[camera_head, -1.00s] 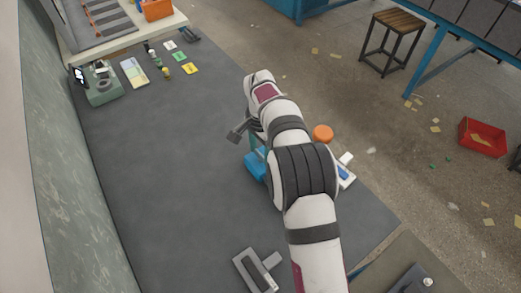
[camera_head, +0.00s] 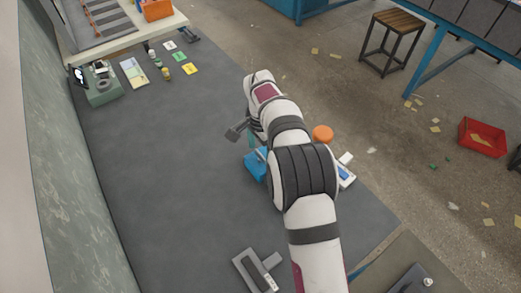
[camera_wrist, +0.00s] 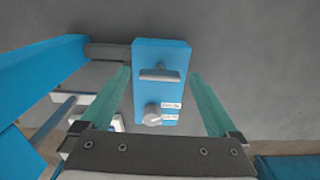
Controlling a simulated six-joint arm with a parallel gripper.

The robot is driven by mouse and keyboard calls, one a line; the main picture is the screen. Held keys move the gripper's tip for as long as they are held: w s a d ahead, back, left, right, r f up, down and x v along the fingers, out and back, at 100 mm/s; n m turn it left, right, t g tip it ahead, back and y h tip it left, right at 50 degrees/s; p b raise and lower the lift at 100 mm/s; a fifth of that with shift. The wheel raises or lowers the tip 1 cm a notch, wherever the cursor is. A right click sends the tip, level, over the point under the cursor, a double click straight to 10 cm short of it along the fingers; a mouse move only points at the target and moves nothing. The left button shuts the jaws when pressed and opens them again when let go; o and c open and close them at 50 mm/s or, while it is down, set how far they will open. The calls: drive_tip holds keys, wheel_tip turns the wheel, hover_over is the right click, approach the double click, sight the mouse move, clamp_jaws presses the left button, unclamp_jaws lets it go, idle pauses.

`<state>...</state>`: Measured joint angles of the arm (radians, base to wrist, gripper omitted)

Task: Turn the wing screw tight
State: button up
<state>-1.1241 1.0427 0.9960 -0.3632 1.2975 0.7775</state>
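A blue block (camera_wrist: 172,100) shows in the wrist view, with a flat grey wing-like bar (camera_wrist: 159,76) on its upper part. Below the bar is a round pale knob (camera_wrist: 152,117) beside two small white labels. The bar looks like the wing screw. My gripper (camera_wrist: 160,73) is open, its two teal fingers apart on either side of the block and bar. No contact shows. In the head view the blue block (camera_head: 256,167) stands on the grey mat (camera_head: 170,170), partly hidden by my arm. The bar is not distinguishable there.
An orange round object (camera_head: 322,133) and a white-and-blue item (camera_head: 346,172) lie right of my arm. A grey metal tool (camera_head: 257,272) lies near the front. A green device (camera_head: 103,90) and small cards stand at the back left. The mat's left part is clear.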

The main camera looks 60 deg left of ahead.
sight(260, 154)
wheel_tip(260, 154, up, 16)
idle(0.5)
drive_tip(key=shift+f, duration=0.15)
